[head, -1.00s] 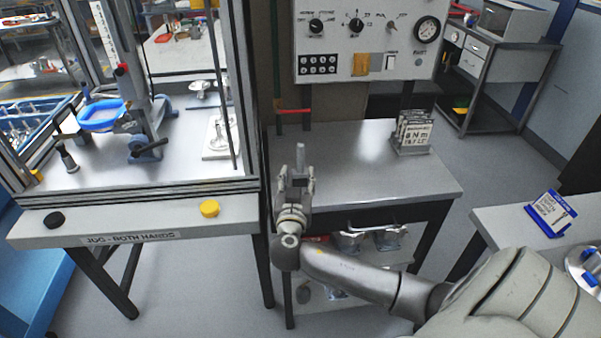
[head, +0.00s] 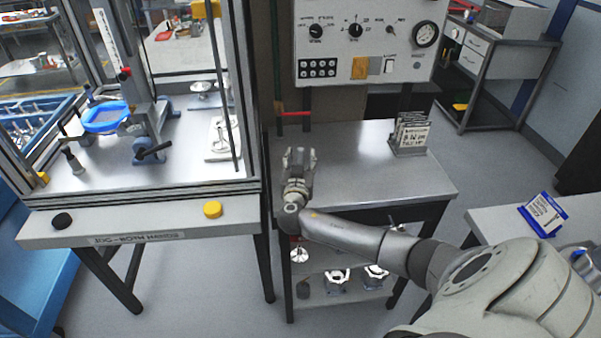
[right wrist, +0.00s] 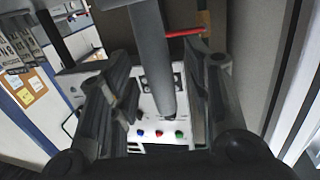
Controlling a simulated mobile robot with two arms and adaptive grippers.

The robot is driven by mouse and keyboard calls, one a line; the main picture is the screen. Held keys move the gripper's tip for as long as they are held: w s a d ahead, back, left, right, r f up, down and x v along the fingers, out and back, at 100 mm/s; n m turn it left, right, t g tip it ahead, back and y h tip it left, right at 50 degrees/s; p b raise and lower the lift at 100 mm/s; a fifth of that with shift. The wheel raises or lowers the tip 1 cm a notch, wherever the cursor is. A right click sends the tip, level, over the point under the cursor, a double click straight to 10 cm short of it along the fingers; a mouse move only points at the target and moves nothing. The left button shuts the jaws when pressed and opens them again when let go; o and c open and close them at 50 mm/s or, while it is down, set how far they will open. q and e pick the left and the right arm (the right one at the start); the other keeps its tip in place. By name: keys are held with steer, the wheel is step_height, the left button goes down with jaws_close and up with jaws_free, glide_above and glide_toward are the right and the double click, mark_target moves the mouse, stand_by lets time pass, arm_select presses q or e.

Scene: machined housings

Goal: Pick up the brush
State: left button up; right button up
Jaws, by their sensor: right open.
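My right gripper (head: 299,155) is over the left part of the steel table (head: 360,175), fingers pointing away from me. In the right wrist view, its two fingers (right wrist: 160,85) are wide apart. A grey, smooth rod-like thing (right wrist: 150,55) shows between them, coming down from the top edge of the picture. I cannot tell whether it is the brush or whether the fingers touch it. No brush can be made out clearly in the head view; the gripper hides part of the table. My left gripper is not in view.
A rack of cards (head: 409,135) stands at the table's back right. A control panel (head: 365,45) hangs behind. A framed press station (head: 130,215) with a yellow button (head: 212,209) stands close on the left. The table's middle is bare. Metal parts (head: 337,281) lie on the lower shelf.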

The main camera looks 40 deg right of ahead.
steer(key=shift+w+d, duration=0.25)
jaws_close()
steer(key=shift+r, duration=0.15)
stand_by(0.4)
